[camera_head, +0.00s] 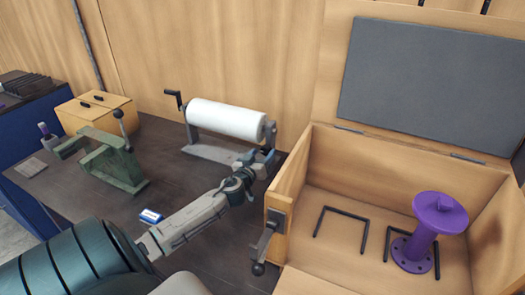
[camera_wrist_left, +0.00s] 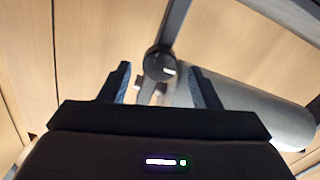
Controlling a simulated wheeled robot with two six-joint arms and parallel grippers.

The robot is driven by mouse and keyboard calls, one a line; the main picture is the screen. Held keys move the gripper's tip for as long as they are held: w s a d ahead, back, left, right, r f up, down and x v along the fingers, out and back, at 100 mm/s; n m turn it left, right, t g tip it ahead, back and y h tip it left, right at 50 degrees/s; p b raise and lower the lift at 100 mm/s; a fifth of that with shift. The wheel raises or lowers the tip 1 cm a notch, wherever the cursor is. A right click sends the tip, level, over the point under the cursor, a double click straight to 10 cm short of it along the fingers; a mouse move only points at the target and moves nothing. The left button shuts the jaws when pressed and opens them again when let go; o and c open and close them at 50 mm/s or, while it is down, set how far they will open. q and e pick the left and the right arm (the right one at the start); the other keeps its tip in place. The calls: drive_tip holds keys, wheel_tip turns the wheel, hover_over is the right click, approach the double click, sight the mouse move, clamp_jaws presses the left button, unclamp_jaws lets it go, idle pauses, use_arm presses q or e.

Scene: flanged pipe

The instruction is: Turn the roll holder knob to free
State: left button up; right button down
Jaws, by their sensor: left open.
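The roll holder (camera_head: 190,128) stands at the back of the dark bench and carries a white roll (camera_head: 228,118). Its dark round knob (camera_head: 270,127) is at the right end of the roll. In the left wrist view the knob (camera_wrist_left: 158,63) shows a short white mark and lies ahead of the fingertips, roughly centred between them. My left gripper (camera_head: 264,158) is just below the knob in the head view. It is open, with its two blue-grey fingers (camera_wrist_left: 160,82) apart and nothing held. I cannot tell whether a finger touches the knob. My right gripper is not in view.
A wooden box (camera_head: 292,172) with a raised lid stands to the right and has a latch handle (camera_head: 262,250) on its front corner. A purple flanged spool (camera_head: 420,240) is inside it. A green clamp (camera_head: 112,160) and a small wooden case (camera_head: 85,112) are on the left.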

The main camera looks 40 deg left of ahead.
use_arm(q)
drive_tip(key=shift+w+a, duration=0.1)
drive_tip(key=shift+w, duration=0.3)
drive_tip(key=shift+c, duration=0.3)
drive_tip(key=c, duration=0.9)
drive_tip(key=shift+c, duration=0.2)
